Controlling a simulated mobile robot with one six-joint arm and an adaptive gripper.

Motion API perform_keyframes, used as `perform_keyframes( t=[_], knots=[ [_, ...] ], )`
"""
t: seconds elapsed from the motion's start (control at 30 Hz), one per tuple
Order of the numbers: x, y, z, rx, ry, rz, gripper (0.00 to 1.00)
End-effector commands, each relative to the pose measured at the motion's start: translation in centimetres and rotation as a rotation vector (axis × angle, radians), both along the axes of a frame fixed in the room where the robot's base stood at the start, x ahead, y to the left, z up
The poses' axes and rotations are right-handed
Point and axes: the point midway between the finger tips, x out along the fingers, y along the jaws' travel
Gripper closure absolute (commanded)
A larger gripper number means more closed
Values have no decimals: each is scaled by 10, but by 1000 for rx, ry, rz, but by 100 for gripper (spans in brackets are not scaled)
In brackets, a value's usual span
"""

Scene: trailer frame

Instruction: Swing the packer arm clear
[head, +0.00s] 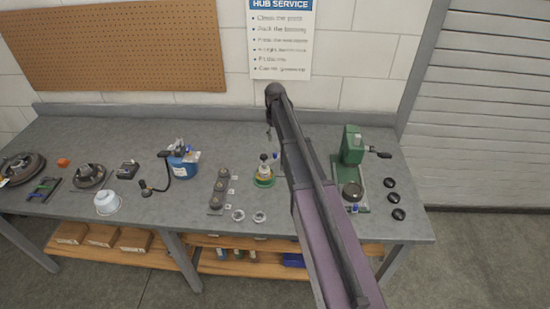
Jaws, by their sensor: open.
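No part is plainly marked as the packer. A green bench device (352,145) stands upright at the right of the bench, with a dark lever handle (379,153) sticking out to its right and a dark round part (352,191) low on its front. I cannot tell which of these carries the packer arm. My arm reaches up across the middle and hides the bench between them. My gripper's fingers cannot be made out; the arm hides them.
A pegboard (115,45) hangs behind. The bench's back strip is mostly clear.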

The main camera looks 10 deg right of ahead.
Motion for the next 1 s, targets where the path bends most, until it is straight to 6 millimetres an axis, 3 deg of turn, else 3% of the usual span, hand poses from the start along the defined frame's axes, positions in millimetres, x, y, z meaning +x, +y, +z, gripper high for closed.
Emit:
perform_keyframes(
  t=[1.0],
  knots=[
    [0,0,-82,1,0,0,43]
  ],
)
